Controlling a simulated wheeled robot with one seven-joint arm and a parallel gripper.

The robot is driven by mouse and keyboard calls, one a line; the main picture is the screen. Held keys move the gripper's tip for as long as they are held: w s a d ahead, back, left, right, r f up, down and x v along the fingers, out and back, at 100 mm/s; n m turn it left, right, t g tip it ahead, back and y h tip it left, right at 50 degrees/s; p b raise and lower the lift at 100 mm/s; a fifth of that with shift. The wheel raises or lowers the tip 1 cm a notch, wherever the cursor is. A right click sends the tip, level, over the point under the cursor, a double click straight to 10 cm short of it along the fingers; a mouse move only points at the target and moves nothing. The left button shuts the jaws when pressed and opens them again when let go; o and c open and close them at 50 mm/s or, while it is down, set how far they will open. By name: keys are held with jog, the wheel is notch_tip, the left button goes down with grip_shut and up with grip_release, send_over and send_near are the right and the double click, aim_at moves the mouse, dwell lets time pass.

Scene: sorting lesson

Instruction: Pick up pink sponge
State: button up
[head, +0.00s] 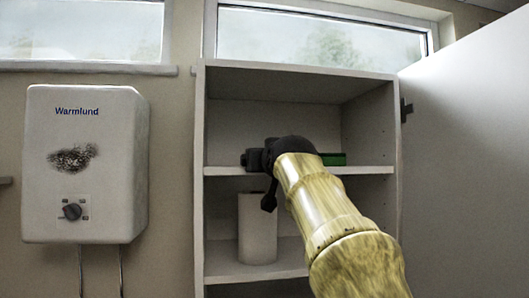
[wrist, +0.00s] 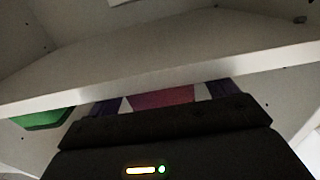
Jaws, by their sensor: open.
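The pink sponge (wrist: 163,98) shows in the wrist view as a dark pink patch between my two fingers, partly cut off by the pale shelf edge and by the gripper body. In the head view it cannot be seen; my gripper and arm block that part of the shelf. My gripper (head: 255,159) is at the middle shelf of the open cabinet. Its fingers are apart, one on each side of the pink patch in the wrist view. Whether they touch the sponge cannot be told.
A green object (head: 333,159) lies on the middle shelf (head: 368,170), right of my gripper. A white roll (head: 257,228) stands on the shelf below. The open cabinet door (head: 470,180) is at right. A white water heater (head: 85,190) hangs at left.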

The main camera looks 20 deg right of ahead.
jog(key=shift+w+d+p, duration=0.15)
jog(key=shift+w+p, duration=0.15)
jog(key=shift+w, duration=0.7)
jog(key=shift+s, duration=0.15)
jog(key=c, duration=1.1)
